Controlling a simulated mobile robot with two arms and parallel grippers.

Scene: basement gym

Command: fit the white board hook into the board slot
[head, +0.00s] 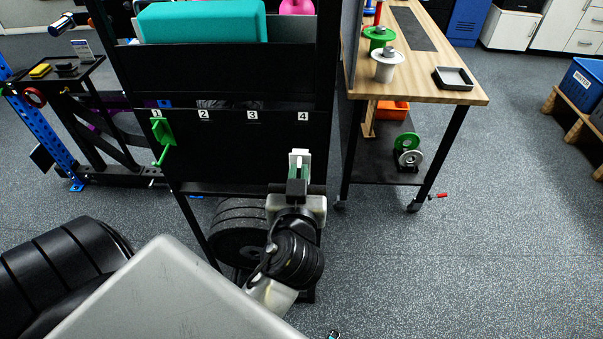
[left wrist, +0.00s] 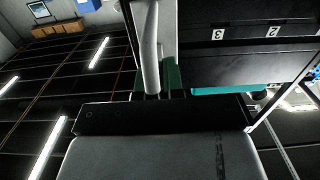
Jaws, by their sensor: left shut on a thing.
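The black board (head: 235,150) carries labels 1 to 4 along its upper edge. A green hook (head: 162,135) hangs at label 1. My left gripper (head: 298,172) is shut on the white board hook (head: 299,156) and holds it just below label 4 (head: 303,116), in front of the board. In the left wrist view the white hook (left wrist: 148,45) rises between the gripper's green finger pads, beside the board (left wrist: 245,65). The slot under label 4 is hidden, and I cannot tell whether the hook touches the board.
Weight plates (head: 238,230) are under the board.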

